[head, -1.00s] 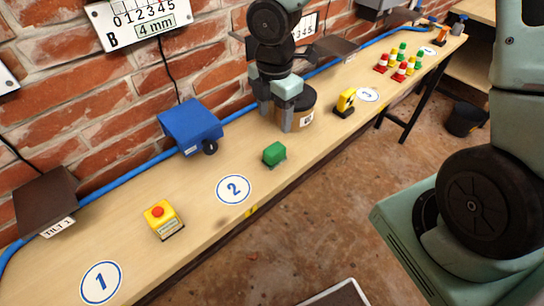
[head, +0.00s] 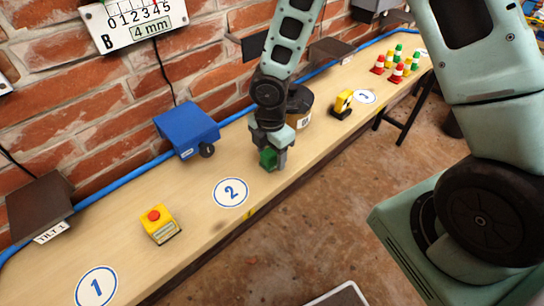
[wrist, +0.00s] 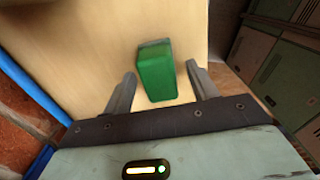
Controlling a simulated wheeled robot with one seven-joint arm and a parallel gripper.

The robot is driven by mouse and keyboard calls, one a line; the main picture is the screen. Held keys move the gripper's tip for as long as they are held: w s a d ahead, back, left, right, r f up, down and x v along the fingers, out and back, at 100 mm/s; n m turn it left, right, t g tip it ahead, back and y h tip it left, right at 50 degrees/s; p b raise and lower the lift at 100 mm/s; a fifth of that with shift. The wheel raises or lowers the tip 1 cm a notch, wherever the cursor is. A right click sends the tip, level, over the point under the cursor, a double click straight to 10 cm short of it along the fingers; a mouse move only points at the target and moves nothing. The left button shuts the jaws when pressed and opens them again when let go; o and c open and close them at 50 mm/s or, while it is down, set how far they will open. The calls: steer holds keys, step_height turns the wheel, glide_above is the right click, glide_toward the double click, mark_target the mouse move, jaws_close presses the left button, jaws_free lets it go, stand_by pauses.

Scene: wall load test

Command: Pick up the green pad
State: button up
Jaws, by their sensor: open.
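The green pad (head: 268,158) is a small green block with a grey base, on the wooden bench by the round "2" label. It also shows in the wrist view (wrist: 157,78), between my two fingers. My gripper (head: 271,161) points down over the pad in the head view, with the fingers at either side of it. In the wrist view my gripper (wrist: 161,82) is open, with a gap visible on both sides of the pad. Whether the fingertips reach down to the bench is hard to tell.
A blue box (head: 187,130) and a dark round tub (head: 299,106) stand near the wall behind. A yellow button box (head: 160,226) is at left. A yellow object (head: 343,103) and several small cones (head: 397,72) are farther right. The bench front edge is close to the pad.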

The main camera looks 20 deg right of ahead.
steer(key=c, duration=1.2)
steer(key=shift+o, duration=0.2)
